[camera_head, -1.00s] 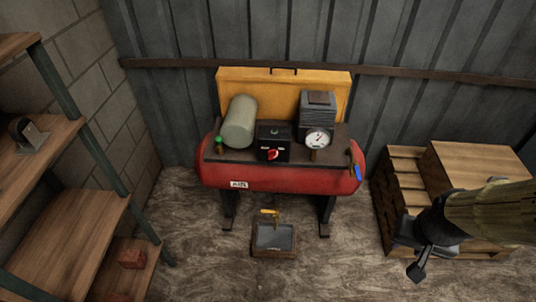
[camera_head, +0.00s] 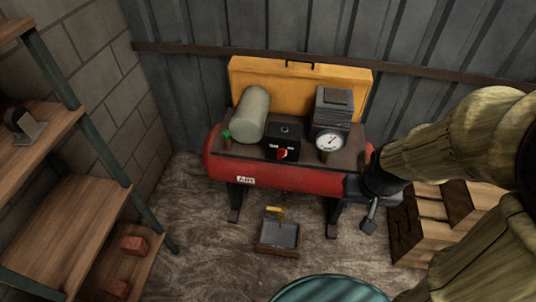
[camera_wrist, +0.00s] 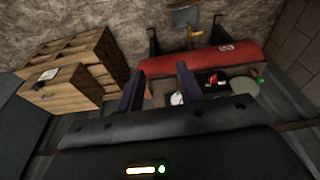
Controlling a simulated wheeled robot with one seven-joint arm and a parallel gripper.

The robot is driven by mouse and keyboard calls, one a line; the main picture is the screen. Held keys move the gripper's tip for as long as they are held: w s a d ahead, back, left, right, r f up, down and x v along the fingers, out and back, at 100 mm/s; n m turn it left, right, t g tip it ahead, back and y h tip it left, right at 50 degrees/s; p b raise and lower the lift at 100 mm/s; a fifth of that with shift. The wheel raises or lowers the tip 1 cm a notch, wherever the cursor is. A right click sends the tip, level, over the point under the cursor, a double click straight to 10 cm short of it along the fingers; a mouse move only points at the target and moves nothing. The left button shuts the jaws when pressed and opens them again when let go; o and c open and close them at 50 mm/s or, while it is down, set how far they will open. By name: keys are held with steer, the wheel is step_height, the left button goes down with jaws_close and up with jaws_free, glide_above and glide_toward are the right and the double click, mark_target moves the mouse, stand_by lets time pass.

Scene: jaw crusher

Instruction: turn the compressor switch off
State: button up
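The compressor has a red tank (camera_head: 295,180) under a dark top plate. The switch is a black box (camera_head: 283,136) with a red knob (camera_head: 282,154) on its front, left of the white-faced gauge (camera_head: 330,141). The knob's exact setting is too small to tell. My gripper (camera_head: 369,215) is at the tank's right end, apart from the switch. The wrist view shows the compressor upside down, with the red tank (camera_wrist: 190,64) beyond my gripper (camera_wrist: 160,84). Its two fingers are spread with nothing between them. The right finger partly hides the gauge and switch area.
Wooden pallets and crates (camera_head: 425,235) stand right of the compressor. A small tray (camera_head: 278,252) lies on the floor in front. A shelf (camera_head: 65,225) with red bricks is at left. A teal round object (camera_head: 330,290) is at the bottom edge.

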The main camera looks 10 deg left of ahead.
mark_target(282, 157)
steer(key=shift+w+a, duration=0.15)
steer(key=w+a+f+m+t+b, duration=0.35)
steer(key=w+a+f+b, duration=0.25)
steer(key=w+f+b, duration=0.4)
steer(key=w+a+f+m+t+b, duration=0.2)
steer(key=w+a+f+t+b, duration=0.25)
steer(key=w+f+b, duration=0.5)
steer(key=a+f+m+t+b, duration=0.4)
steer(key=a+f+t+b, duration=0.3)
steer(key=a+f+b, duration=0.3)
step_height(282, 157, down, 3)
steer(key=shift+w+a+f+h+b, duration=0.1)
steer(key=shift+w+a+h+b, duration=0.2)
steer(key=shift+b, duration=0.65)
steer(key=w, duration=0.5)
steer(key=w+b, duration=0.1)
steer(key=w, duration=1.1)
steer(key=shift+w+d, duration=0.25)
